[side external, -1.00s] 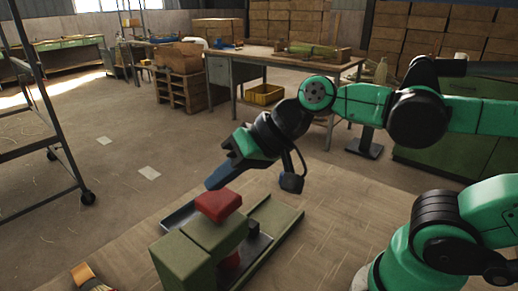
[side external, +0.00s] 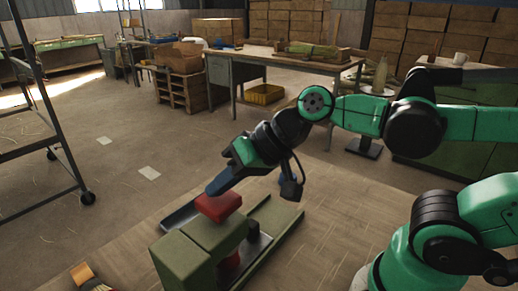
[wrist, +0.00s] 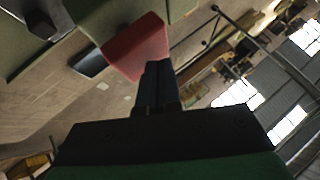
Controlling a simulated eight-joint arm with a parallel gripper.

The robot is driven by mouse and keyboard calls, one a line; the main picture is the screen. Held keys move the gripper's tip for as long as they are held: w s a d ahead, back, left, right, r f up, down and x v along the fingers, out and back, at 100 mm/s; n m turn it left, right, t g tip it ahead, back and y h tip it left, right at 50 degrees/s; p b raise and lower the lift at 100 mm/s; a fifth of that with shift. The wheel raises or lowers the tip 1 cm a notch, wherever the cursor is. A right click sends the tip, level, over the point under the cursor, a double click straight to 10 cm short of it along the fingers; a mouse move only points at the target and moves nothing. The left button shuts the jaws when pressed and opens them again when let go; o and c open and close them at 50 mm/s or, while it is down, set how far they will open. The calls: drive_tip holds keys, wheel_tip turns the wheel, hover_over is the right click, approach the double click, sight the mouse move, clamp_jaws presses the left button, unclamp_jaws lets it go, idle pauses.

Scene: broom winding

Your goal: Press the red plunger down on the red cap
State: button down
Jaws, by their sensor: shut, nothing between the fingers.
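The red cap (side external: 218,208) is a block on top of the green press frame (side external: 180,262). It also shows in the wrist view (wrist: 140,48). Another red part of the plunger (side external: 229,262) shows below the frame's green top arm; the shaft between is hidden. My gripper (side external: 212,189) is shut and empty, tilted down toward the left, its dark fingertips at the cap's upper edge. In the wrist view the fingertips (wrist: 159,66) overlap the cap's edge. They look touching or nearly so; I cannot tell how firmly.
The press stands on a wooden-topped table (side external: 330,225) with free room to its right. A brush-like item with an orange band (side external: 83,274) lies at the front left. A wheeled metal rack (side external: 50,120) and a workbench (side external: 285,65) stand farther off.

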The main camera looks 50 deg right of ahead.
drive_tip(key=shift+f, duration=0.55)
idle(0.4)
drive_tip(key=shift+r, duration=1.35)
wheel_tip(320, 180, up, 6)
idle(0.5)
drive_tip(key=d+f+n+h, duration=0.1)
drive_tip(key=d+f+h, duration=0.4)
drive_tip(key=d+f, duration=0.3)
wheel_tip(320, 180, down, 3)
drive_tip(key=shift+s+d+n, duration=0.25)
drive_tip(key=shift+d+n, duration=0.1)
drive_tip(key=shift+n, duration=0.05)
